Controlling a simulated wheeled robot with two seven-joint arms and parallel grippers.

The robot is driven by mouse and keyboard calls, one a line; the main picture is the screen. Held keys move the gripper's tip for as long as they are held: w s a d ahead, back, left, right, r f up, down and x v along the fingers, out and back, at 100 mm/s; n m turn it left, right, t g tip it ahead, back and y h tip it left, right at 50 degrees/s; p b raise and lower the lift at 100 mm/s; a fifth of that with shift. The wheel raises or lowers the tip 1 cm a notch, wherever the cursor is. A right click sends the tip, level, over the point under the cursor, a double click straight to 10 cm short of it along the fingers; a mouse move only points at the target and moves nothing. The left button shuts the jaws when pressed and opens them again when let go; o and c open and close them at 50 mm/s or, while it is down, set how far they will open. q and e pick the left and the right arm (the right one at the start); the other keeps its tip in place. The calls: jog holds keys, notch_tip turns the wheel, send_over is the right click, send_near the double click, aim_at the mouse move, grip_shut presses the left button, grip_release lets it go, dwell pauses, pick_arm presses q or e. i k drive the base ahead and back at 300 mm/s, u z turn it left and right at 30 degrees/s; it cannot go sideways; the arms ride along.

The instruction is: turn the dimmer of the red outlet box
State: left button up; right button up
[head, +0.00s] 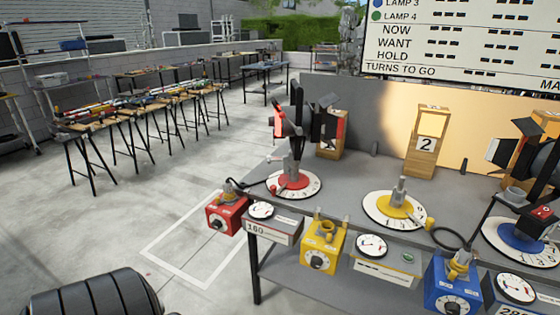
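The red outlet box (233,207) hangs at the left front corner of the grey table. Its round dimmer knob (217,223) with a pale dial is on the front face, and a cable plugs in at the top. Neither of my grippers is in view, so nothing shows at the dimmer. A dark lamp (293,118) with red parts stands above on a round dial with a red centre (293,185).
The grey table (345,185) also carries a yellow box (322,247), a blue box (452,284), round meters and wooden number stands (426,140). The floor left of the red box is clear, with a white outline (180,270). Trestle tables stand farther back.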

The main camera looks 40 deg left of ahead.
aim_at(216, 224)
jog(key=u, duration=1.1)
